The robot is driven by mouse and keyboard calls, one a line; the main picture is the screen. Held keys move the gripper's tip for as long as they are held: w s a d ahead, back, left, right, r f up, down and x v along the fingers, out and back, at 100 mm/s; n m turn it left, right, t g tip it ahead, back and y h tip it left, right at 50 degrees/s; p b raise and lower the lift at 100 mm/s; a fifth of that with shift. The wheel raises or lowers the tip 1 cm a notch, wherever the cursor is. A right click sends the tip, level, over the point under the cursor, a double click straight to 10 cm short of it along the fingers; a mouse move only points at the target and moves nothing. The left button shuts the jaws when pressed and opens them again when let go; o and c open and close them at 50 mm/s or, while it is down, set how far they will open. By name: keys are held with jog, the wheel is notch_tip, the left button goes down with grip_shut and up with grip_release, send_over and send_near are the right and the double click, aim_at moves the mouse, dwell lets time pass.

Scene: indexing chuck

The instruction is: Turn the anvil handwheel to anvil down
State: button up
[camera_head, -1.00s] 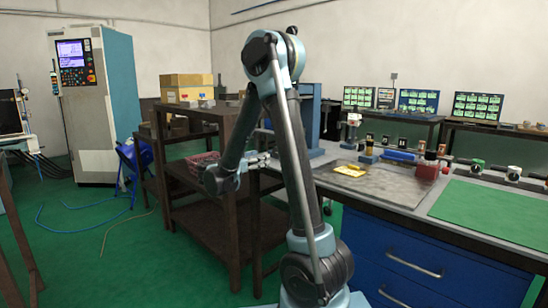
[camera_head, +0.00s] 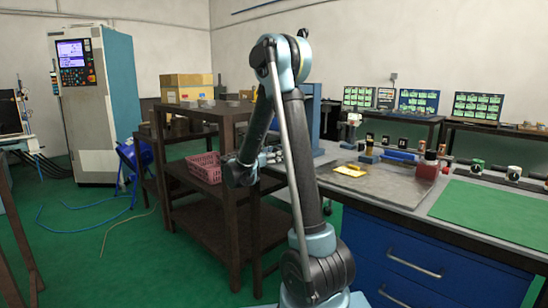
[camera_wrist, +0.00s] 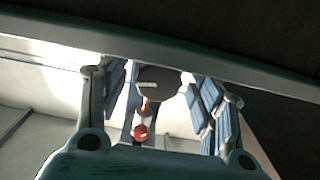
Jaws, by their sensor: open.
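My gripper (camera_wrist: 160,90) is open in the wrist view, with one padded finger at the left and one at the right. Between and beyond the fingers is a dark grey round part (camera_wrist: 158,80) with a pale mark and a red-ended piece (camera_wrist: 141,131) below it. It may be the anvil handwheel, but I cannot tell for sure. Nothing is clearly gripped. In the head view my gripper (camera_head: 272,156) is partly hidden behind my arm, at the bench's left end near a tall blue machine column (camera_head: 311,115). No handwheel can be made out there.
A dark shelf rack (camera_head: 215,195) with a pink basket (camera_head: 205,167) stands left of my arm. The bench (camera_head: 370,190) carries a yellow item (camera_head: 350,171), a red block (camera_head: 427,169) and a green mat (camera_head: 495,215).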

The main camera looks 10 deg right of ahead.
jog(key=c, duration=1.1)
jog(key=shift+o, duration=0.2)
jog(key=shift+n, duration=0.3)
jog(key=shift+n, duration=2.4)
jog(key=shift+n, duration=0.3)
jog(key=shift+a, duration=0.1)
jog(key=o, duration=1.1)
jog(key=shift+c, duration=0.2)
